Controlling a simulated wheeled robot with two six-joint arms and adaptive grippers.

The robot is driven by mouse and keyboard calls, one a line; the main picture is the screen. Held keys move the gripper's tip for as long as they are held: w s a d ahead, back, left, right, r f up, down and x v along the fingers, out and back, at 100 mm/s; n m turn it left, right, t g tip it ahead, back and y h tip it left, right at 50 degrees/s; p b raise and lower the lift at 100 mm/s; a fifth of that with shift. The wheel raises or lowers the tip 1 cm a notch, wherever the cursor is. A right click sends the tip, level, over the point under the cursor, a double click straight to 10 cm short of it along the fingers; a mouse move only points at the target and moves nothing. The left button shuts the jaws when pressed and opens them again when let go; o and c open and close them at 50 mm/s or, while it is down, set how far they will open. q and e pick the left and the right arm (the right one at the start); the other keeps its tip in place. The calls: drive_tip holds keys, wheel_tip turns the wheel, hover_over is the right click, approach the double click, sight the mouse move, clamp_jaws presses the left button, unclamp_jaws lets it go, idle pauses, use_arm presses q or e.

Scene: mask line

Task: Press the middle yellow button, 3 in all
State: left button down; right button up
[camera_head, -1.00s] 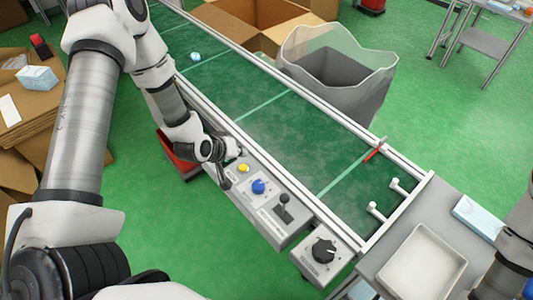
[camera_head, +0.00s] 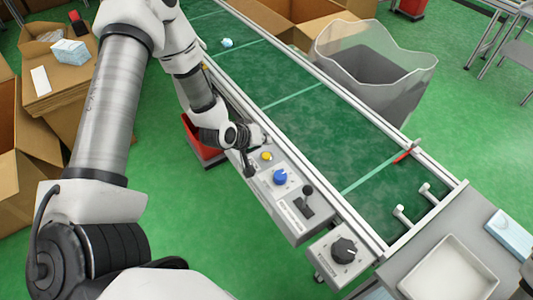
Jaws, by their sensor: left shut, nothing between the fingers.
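I cannot tell whether the fingertips touch anything. The wrist hides the panel's far end, so other buttons there may be covered. My right gripper is outside the view.
The green conveyor (camera_head: 320,125) carries a small light blue item (camera_head: 227,43) far off. A red bin (camera_head: 197,140) stands on the floor behind the wrist. A white tray (camera_head: 447,270) is at front right.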

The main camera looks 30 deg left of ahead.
sight(265, 156)
use_arm(q)
drive_tip(key=shift+f+b, duration=1.05)
drive_tip(key=shift+f, duration=0.8)
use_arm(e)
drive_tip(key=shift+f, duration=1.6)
use_arm(q)
drive_tip(key=shift+f+b, duration=0.3)
drive_tip(key=shift+f, duration=0.1)
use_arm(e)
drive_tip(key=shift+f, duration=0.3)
use_arm(q)
drive_tip(key=shift+f+b, duration=0.35)
drive_tip(key=shift+f, duration=0.05)
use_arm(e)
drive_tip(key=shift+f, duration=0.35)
use_arm(q)
drive_tip(key=shift+r+p, duration=0.75)
drive_tip(key=shift+r, duration=0.15)
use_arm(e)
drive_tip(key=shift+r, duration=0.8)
use_arm(q)
wheel_tip(265, 156, up, 5)
drive_tip(key=p, duration=0.4)
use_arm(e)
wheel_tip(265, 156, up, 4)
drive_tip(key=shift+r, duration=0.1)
